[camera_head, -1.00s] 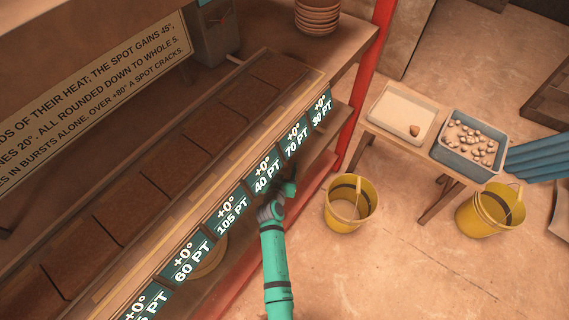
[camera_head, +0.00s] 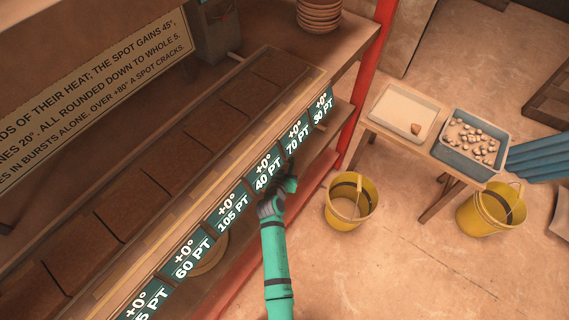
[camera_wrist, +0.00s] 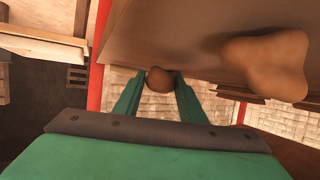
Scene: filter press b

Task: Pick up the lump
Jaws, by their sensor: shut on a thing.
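My gripper (camera_head: 285,186) is at the front of the long press, just below the "40 PT" label. In the wrist view my gripper (camera_wrist: 159,82) has its two green fingers closed on a small rounded brown lump (camera_wrist: 159,79) at the fingertips. The head view does not clearly show this lump. A larger, smooth brown lumpy shape (camera_wrist: 265,65) lies to the right in the wrist view, against a brown board (camera_wrist: 190,40) and apart from the fingers.
The press (camera_head: 150,185) carries a row of dark brown plates and several point labels. A red post (camera_head: 365,85) stands right of it. A bench holds a pale tray (camera_head: 387,108) and a blue crate (camera_head: 449,155) of small lumps. Yellow buckets (camera_head: 351,200) (camera_head: 488,212) stand on the floor.

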